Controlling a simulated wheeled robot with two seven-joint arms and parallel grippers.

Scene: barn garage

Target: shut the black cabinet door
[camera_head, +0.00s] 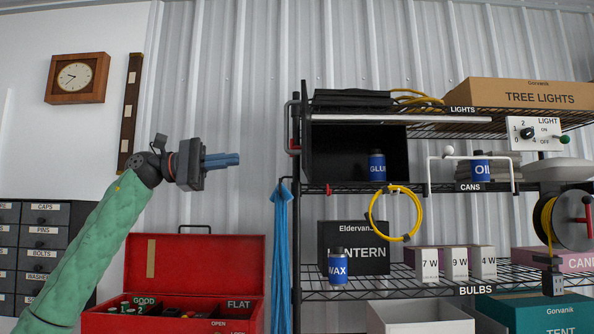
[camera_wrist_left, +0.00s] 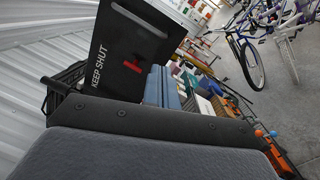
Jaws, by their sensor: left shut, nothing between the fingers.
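The black cabinet (camera_head: 330,150) sits on the upper part of a wire shelf, its front open, with a blue GLUE can (camera_head: 377,166) inside. Its door (camera_head: 304,137) stands open at the cabinet's left side, seen nearly edge-on, with a grey handle and a red piece on its left face. In the left wrist view the door (camera_wrist_left: 125,50) shows as a black panel marked KEEP SHUT. My left gripper (camera_head: 236,159) is shut and empty, its blue fingers pointing right, left of the door with a visible gap in the head view. My right gripper is not in view.
Below the gripper stands an open red toolbox (camera_head: 195,265). A blue cloth (camera_head: 282,250) hangs by the shelf's left post. A yellow cable coil (camera_head: 374,225) hangs right of the door. The wall area around the gripper is clear.

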